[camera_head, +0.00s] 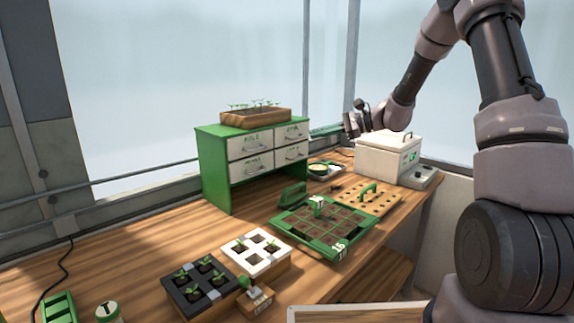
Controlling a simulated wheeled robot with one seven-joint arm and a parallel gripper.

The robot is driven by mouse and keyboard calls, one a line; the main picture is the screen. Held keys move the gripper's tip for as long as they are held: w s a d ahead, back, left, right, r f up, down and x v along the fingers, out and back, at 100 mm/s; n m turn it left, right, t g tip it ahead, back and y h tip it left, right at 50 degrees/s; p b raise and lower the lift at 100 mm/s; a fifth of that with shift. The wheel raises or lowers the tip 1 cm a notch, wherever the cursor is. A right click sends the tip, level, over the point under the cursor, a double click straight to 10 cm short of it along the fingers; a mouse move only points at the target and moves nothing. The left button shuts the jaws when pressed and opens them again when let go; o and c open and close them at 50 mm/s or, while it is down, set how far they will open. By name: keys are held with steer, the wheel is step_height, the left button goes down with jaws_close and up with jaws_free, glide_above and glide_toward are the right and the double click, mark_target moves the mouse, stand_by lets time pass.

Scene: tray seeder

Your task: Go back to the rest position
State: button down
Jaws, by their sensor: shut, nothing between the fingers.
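My gripper (348,124) is at the end of my raised arm, at the back right of the bench, just left of the top of a white box (385,163) with a handle on its lid. The gripper is small and dark in the picture. It is shut, and I see nothing held in it. I cannot tell whether it touches anything. My arm reaches in from the right side of the view.
A green tray with soil cells (285,236) lies mid-bench, beside a wooden peg board (385,207). A green drawer cabinet (216,185) stands behind. A black seedling tray (172,293) and a white one (284,262) are in front.

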steer(key=s+d+r+n+h, duration=0.2)
steer(key=s+r+n+h, duration=0.15)
steer(key=s, duration=0.45)
steer(key=s+d+r+n+h, duration=0.1)
steer(key=s+r+n+h, duration=0.1)
steer(key=s+r, duration=0.4)
steer(key=s+d+r+n+t+h, duration=0.1)
steer(key=s+d+n+t+h, duration=0.1)
steer(key=s+d, duration=0.3)
steer(key=s+d+r+n+t+h, duration=0.2)
steer(key=s+d+h, duration=0.3)
steer(key=s, duration=0.7)
steer(key=shift+s+d+r+t, duration=0.3)
steer(key=shift+d, duration=0.45)
